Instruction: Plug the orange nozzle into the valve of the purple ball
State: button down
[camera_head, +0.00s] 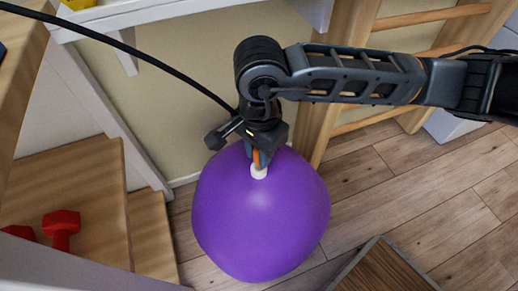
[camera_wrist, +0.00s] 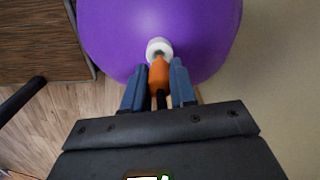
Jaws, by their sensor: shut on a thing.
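The purple ball (camera_head: 262,215) rests below my arm in the head view and fills the top of the wrist view (camera_wrist: 160,22). Its white valve (camera_head: 259,171) faces my gripper and also shows in the wrist view (camera_wrist: 159,46). My gripper (camera_head: 256,155) is shut on the orange nozzle (camera_wrist: 159,73), which lies between its two blue fingers in the wrist view (camera_wrist: 158,88). The nozzle's front end meets the valve in both views. How deep the tip sits in the valve is hidden.
Red dumbbells (camera_head: 61,228) lie on a wooden shelf (camera_head: 85,200) at the left. Wooden wall bars (camera_head: 345,60) stand behind my arm. A dark-topped wooden box (camera_head: 385,268) is at the lower right. A black cable (camera_head: 150,58) runs from the upper left to my gripper.

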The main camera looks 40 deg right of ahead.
jog(key=shift+f+b, duration=1.4)
jog(key=shift+b, duration=0.05)
dwell(0.8)
jog(key=c, duration=0.8)
grip_release()
jog(key=shift+r+p, duration=1.8)
jog(key=shift+r, duration=1.75)
